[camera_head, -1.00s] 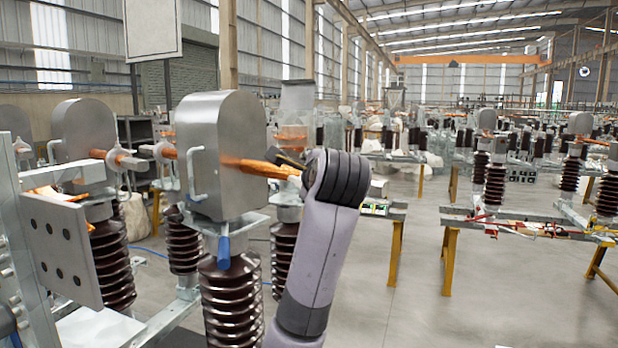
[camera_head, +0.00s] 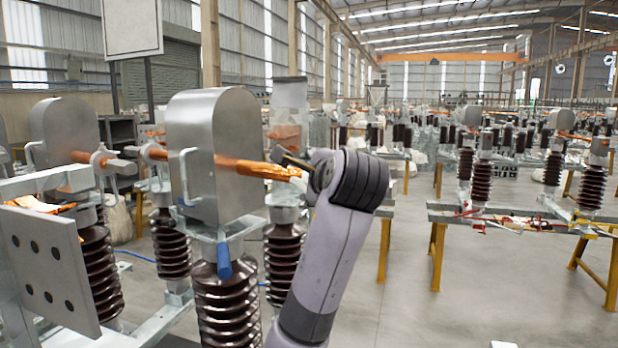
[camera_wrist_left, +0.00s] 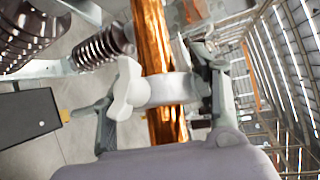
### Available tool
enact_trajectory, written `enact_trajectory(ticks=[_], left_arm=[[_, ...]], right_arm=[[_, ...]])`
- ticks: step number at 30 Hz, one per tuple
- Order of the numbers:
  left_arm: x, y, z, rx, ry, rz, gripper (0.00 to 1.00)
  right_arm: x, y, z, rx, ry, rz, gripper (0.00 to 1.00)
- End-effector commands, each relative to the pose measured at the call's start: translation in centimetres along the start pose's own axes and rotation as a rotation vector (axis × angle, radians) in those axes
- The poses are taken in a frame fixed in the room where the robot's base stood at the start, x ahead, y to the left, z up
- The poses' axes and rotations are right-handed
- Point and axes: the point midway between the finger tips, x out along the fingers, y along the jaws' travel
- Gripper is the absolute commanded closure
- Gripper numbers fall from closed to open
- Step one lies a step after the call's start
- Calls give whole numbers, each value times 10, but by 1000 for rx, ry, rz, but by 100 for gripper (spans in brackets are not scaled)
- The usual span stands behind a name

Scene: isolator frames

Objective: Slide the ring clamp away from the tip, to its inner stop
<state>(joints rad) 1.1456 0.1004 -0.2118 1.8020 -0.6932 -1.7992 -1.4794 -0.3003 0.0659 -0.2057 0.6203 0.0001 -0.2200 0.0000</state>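The ring clamp (camera_wrist_left: 172,89) is a pale grey band around a shiny copper bar, with a wing-shaped knob (camera_wrist_left: 124,89) on its left side in the left wrist view. The copper bar (camera_head: 240,167) juts right from a grey metal housing (camera_head: 205,170) in the head view. My left gripper (camera_wrist_left: 165,105) is at the clamp, one finger on each side of it. The knob hides part of the left finger, and I cannot tell whether the fingers press on the clamp. In the head view my left wrist hides the bar's end, and the clamp cannot be made out. My right gripper is not in view.
Brown ribbed insulators (camera_head: 228,305) stand below the housing. A grey plate with holes (camera_head: 50,262) is at the near left. Behind, a bench with yellow legs (camera_head: 437,255) carries more insulators. The floor at the right front is mostly clear.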

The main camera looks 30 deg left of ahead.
Motion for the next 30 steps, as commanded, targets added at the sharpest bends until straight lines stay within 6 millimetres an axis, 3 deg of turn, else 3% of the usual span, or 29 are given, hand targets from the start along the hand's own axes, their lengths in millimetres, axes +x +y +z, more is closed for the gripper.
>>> enact_trajectory(ticks=[3,6,16,19,23,30], left_arm=[[0,0,0,0,1,-1,35],[0,0,0,0,2,-1,28],[-1,0,-1,0,4,-2,26],[-8,-1,-1,0,5,-4,26],[-28,-1,-2,-2,6,-5,26],[-82,-1,-2,-2,8,-4,26]], right_arm=[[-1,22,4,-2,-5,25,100],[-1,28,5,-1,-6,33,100],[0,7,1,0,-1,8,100],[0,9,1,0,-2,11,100],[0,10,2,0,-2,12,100],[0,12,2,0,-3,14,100]])
